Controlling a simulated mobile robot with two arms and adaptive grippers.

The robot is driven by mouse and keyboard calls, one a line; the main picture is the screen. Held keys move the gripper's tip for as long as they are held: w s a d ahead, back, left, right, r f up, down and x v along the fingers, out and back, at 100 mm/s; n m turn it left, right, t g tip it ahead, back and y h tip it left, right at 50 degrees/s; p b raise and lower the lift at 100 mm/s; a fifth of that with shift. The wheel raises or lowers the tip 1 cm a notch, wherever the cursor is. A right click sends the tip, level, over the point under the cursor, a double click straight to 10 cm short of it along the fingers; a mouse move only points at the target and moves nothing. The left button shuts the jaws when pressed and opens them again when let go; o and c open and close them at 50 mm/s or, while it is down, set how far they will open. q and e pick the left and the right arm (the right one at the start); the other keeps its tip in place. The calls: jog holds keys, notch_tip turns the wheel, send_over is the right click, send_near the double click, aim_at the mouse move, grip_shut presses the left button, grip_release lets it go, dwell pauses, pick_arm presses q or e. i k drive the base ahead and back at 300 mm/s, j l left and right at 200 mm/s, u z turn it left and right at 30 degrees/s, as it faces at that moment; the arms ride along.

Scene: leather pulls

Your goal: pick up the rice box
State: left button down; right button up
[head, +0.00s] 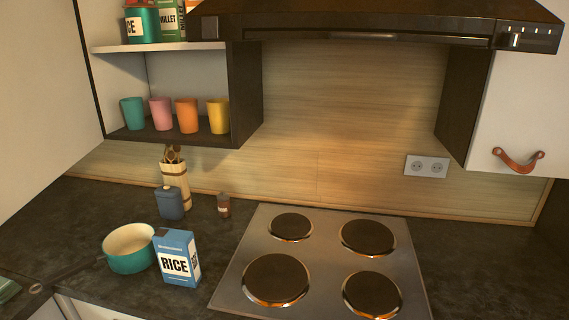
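The rice box (178,259) is a blue carton with a white label reading RICE. It stands upright on the dark counter, just left of the hob and right of a teal pot (131,261). Its front and right side show, and nothing covers it. Neither of my grippers is in the head view.
The pot's dark handle points to the lower left. Behind the box stand a blue canister (170,203), a utensil holder (175,181) and a small jar (224,206). The four-plate hob (322,262) is empty. Coloured cups (161,114) stand on the shelf. A range hood (375,22) overhangs.

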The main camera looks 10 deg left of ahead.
aim_at(176, 250)
jog(key=u, duration=1.3)
